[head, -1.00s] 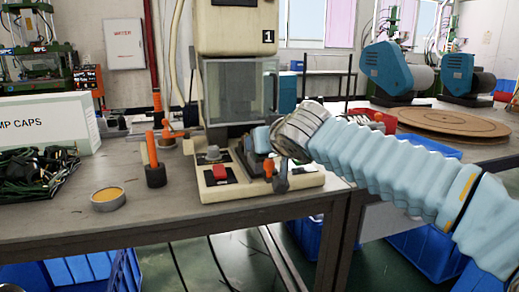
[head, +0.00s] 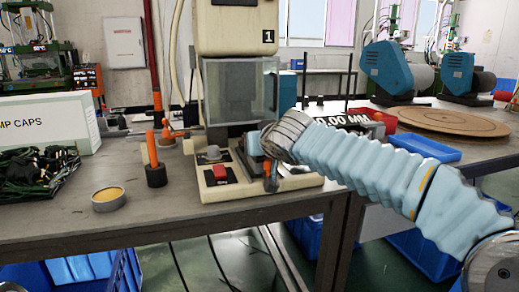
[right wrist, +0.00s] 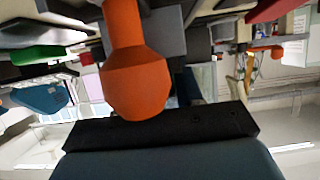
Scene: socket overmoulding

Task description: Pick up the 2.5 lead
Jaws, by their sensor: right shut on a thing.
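My right gripper (head: 266,172) is at the front of the cream machine (head: 215,190), low over its base; my wrist partly hides it. In the right wrist view an orange bulb-ended piece with a stem (right wrist: 135,75) sits right before the black gripper body (right wrist: 160,128). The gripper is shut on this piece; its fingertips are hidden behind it. A bit of orange (head: 267,168) also shows at the gripper in the head view. A tangled heap of dark leads (head: 38,168) lies at the far left of the table. I cannot tell which lead is the 2.5 one. My left gripper is out of view.
A white caps box (head: 45,122) stands behind the leads. A round tin (head: 108,197) and an orange-handled tool in a dark holder (head: 155,173) stand left of the machine. Bare table lies front left.

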